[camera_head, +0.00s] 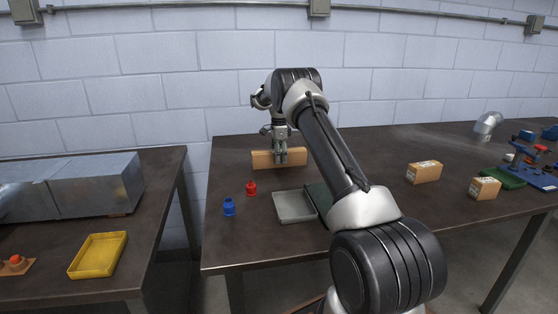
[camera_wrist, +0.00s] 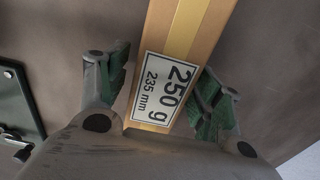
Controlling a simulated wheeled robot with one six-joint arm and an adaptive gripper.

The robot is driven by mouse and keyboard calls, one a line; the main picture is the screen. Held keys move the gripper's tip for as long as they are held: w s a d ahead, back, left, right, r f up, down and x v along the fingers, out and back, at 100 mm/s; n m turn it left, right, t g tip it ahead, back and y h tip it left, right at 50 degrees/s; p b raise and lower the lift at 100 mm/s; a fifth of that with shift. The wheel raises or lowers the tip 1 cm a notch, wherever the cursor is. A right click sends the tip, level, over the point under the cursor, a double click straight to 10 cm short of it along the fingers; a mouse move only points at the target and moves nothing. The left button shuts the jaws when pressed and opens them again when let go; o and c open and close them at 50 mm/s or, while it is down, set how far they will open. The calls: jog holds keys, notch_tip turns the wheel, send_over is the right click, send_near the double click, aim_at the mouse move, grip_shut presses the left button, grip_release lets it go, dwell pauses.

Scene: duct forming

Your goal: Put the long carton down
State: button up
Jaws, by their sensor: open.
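The long carton (camera_head: 262,160) is a brown box lying on the dark table near its back left, by the wall. In the wrist view the carton (camera_wrist: 196,25) has a tape strip and a white label reading 250 g, 235 mm. My gripper (camera_head: 281,160) is over the carton, pointing down. In the wrist view my gripper (camera_wrist: 168,95) is open, with one green-padded finger on each side of the carton and a gap showing beside it. The carton's underside is hidden, but it looks to rest on the table.
A grey tray (camera_head: 295,207) and a dark green tray (camera_head: 319,196) lie in front. A red bottle (camera_head: 251,188) and a blue bottle (camera_head: 229,207) stand to the left. Two small cartons (camera_head: 424,172) (camera_head: 485,188) sit to the right. The table between the arm and these cartons is clear.

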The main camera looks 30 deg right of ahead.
notch_tip(320, 180, up, 10)
jog(key=shift+f, duration=0.1)
jog(key=s+a+r+n+t, duration=0.1)
jog(key=s+a+r+n, duration=0.3)
jog(key=s+r, duration=0.55)
jog(key=s+a+r+n+t, duration=0.1)
jog(key=s+a+r+n, duration=0.35)
jog(key=s+r, duration=0.55)
jog(key=s+a+r+n, duration=0.2)
jog(key=s+r+n, duration=0.15)
jog(key=s, duration=0.55)
jog(key=s+a+f+n+t, duration=0.1)
jog(key=s+f+n, duration=0.3)
jog(key=s, duration=0.8)
jog(key=s+a+f+n+t, duration=0.1)
jog(key=s+f+n, duration=0.4)
jog(key=s, duration=0.7)
jog(key=shift+a+f, duration=0.45)
